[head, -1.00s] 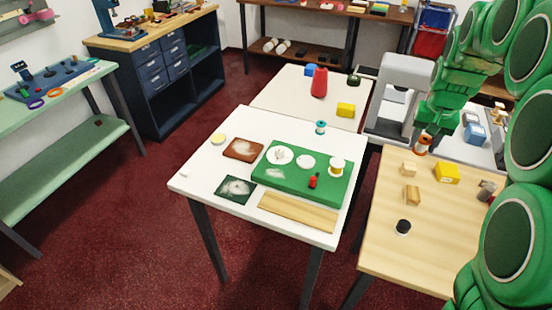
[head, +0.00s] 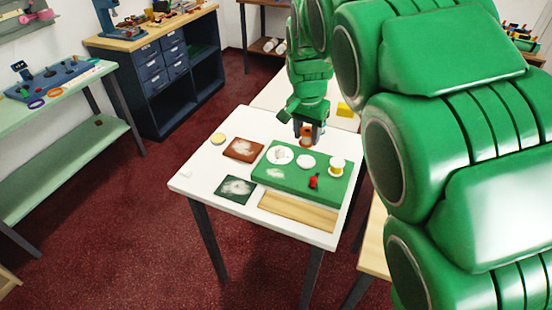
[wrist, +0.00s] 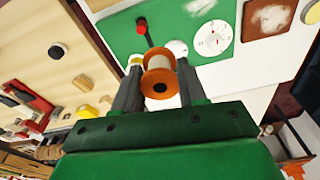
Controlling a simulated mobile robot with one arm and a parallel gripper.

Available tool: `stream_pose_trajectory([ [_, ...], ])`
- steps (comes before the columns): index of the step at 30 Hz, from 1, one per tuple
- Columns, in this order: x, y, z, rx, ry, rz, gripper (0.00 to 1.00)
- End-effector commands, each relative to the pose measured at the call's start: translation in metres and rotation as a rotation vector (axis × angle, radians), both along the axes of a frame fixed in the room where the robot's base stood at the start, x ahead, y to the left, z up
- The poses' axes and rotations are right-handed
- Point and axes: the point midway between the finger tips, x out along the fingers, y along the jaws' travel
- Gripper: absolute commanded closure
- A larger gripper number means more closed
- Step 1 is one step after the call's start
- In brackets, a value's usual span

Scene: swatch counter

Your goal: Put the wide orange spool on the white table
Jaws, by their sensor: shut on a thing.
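My gripper (head: 307,131) is shut on the wide orange spool (head: 306,137). The spool has orange flanges and a pale middle, and it also shows between the two fingers in the wrist view (wrist: 159,80). In the head view the gripper holds it over the back part of the white table (head: 210,165), just behind the green mat (head: 265,179). Whether the spool touches the table top cannot be told. My arm hides the small teal spool's earlier spot at the table's back.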

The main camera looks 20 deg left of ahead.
Motion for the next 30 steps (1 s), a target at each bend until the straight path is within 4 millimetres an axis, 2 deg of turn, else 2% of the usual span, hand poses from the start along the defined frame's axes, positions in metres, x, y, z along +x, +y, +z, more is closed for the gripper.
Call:
stream_pose_trajectory([
  [1, -0.011, 0.017, 0.000, -0.001, -0.002, 0.001, 0.92],
  [6, -0.045, 0.062, -0.001, -0.001, -0.005, -0.019, 0.92],
  [13, -0.081, 0.101, -0.002, 0.000, -0.009, -0.042, 0.92],
  [19, -0.101, 0.121, -0.002, 0.000, -0.012, -0.053, 0.92],
  [27, -0.100, 0.120, -0.042, 0.000, -0.009, -0.055, 0.92],
  [30, -0.100, 0.120, -0.051, -0.001, -0.008, -0.055, 0.92],
])
